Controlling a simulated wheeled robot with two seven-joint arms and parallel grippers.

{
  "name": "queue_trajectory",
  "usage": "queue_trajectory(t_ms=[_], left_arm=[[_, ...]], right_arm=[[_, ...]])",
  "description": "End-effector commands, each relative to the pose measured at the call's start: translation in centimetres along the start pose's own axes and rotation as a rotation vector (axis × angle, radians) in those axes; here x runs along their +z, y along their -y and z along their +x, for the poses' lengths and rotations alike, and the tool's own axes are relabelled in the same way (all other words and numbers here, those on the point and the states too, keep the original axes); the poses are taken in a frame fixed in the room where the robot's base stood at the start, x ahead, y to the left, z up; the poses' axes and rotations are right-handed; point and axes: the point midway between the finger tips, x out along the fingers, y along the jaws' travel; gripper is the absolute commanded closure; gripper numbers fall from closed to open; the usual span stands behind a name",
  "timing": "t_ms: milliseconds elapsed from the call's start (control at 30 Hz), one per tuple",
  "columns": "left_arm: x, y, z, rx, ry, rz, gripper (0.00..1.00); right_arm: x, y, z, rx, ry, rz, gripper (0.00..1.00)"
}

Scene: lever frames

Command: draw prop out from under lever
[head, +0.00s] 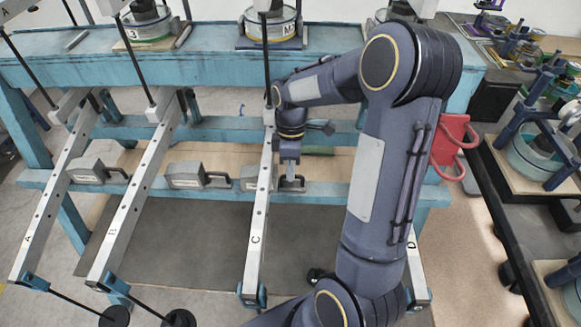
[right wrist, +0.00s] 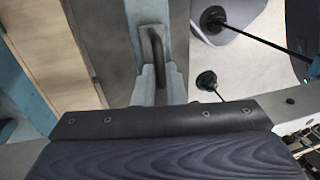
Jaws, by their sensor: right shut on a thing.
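Lever C (head: 254,232) is a pale metal bar with holes, sloping down towards the front. A grey prop block (head: 247,173) shows at its left side on the blue rail, partly hidden by the lever. The prop's dark handle sticks out on the right of the lever. My right gripper (head: 290,178) reaches down to this handle and is shut on it. In the right wrist view the dark handle loop (right wrist: 155,48) shows between the two grey fingers (right wrist: 161,85). My left gripper is not in view.
Levers A (head: 45,205) and B (head: 132,205) stand to the left, with grey props (head: 86,172) and (head: 184,176) on the rail. Lever D (head: 415,270) is mostly hidden by my right arm. A red bracket (head: 449,140) is on the right. Black weights hang at the front.

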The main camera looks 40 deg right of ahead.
Motion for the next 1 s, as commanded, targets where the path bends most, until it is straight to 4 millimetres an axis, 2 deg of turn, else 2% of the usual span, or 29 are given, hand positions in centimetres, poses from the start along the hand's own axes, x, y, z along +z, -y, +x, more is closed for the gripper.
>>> queue_trajectory(t_ms=[67,300,433,600,867,900,1000], left_arm=[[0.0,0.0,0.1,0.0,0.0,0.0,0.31],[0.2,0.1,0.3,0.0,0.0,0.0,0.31],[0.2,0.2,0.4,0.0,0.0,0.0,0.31],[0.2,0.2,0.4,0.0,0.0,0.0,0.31],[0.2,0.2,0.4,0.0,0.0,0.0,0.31],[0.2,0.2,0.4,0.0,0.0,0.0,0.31],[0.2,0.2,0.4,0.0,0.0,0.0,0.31]], right_arm=[[0.9,-0.1,0.0,0.001,0.0,0.005,1.0],[7.0,-0.2,-0.1,0.002,0.004,0.01,1.0],[9.4,-0.1,0.0,0.001,0.003,0.008,1.0],[10.6,-0.1,-0.1,0.002,0.003,0.003,1.0],[10.7,-0.1,-0.1,0.002,0.005,0.004,1.0],[10.7,-0.1,-0.1,0.002,0.005,0.004,0.84],[10.6,-0.1,-0.1,0.002,0.004,0.003,0.71]])
